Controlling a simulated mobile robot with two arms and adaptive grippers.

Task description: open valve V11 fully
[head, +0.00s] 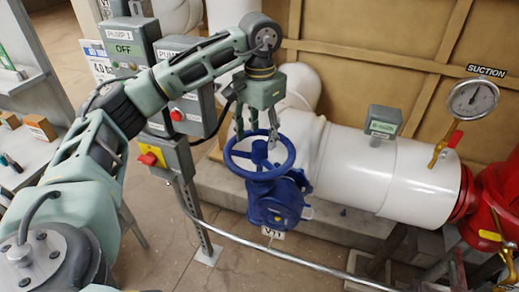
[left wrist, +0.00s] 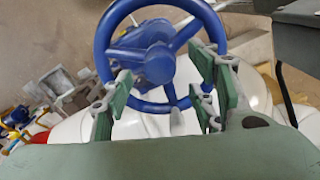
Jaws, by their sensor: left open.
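The blue valve handwheel (head: 260,173) lies roughly level on top of its blue valve body (head: 278,205). A small white tag (head: 272,234) hangs below the body; it seems to read V11, but it is partly hidden. My left gripper (head: 255,136) is open and points down at the far side of the wheel. In the left wrist view the wheel (left wrist: 101,45) shows its rim and spokes, and my left gripper's fingers (left wrist: 163,95) straddle the near rim part. I cannot tell whether they touch it. My right gripper is not in view.
A white pipe (head: 350,165) runs right from the valve to a red fitting (head: 495,200). A suction gauge (head: 472,98) stands above it. Pump boxes (head: 128,45) and a red-knobbed yellow switch (head: 150,158) stand left. A grey rail (head: 285,256) passes in front, low down.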

